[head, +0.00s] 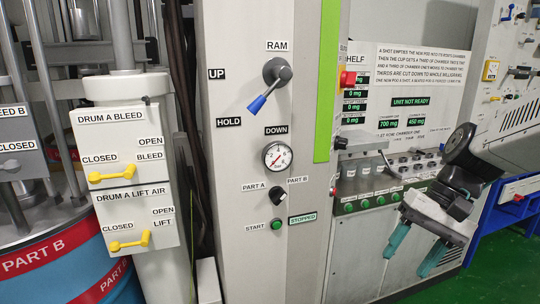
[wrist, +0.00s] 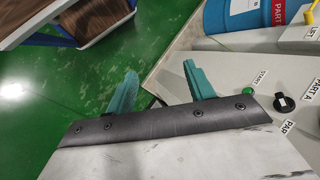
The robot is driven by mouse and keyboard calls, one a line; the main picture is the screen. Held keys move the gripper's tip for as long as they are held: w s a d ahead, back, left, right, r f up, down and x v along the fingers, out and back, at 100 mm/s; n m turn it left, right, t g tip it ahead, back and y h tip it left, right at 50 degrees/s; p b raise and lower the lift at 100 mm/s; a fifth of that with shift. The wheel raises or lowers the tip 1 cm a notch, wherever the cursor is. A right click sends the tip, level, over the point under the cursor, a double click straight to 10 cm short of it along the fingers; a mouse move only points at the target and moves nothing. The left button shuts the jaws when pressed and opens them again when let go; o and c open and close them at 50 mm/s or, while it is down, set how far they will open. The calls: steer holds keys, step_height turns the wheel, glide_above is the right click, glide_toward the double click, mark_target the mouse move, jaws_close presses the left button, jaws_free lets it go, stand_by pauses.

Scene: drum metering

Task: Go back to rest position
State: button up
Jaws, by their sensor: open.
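My gripper (head: 418,252) hangs at the right of the head view, in front of the grey cabinet and shelf, with its two teal fingers apart and nothing between them. In the wrist view my gripper (wrist: 162,88) is also open and empty, over green floor and the edge of a pale panel. The PART A/PART B knob (head: 279,196) and the green START button (head: 277,224) are on the same column, clear of the gripper.
A sign panel (head: 411,90) reads UNIT NOT READY. A blue-framed bench (head: 500,215) stands at the far right. Green floor shows open at lower right.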

steer(key=s+r+n+t+h, duration=0.1)
steer(key=s+h, duration=0.1)
steer(key=s, duration=0.4)
steer(key=s+d+r+n+t+h, duration=0.1)
steer(key=s+n+h, duration=0.1)
steer(key=s, duration=0.5)
steer(key=shift+s+d+t+h, duration=0.2)
steer(key=shift+t+h, duration=0.2)
steer(key=shift+h, duration=0.2)
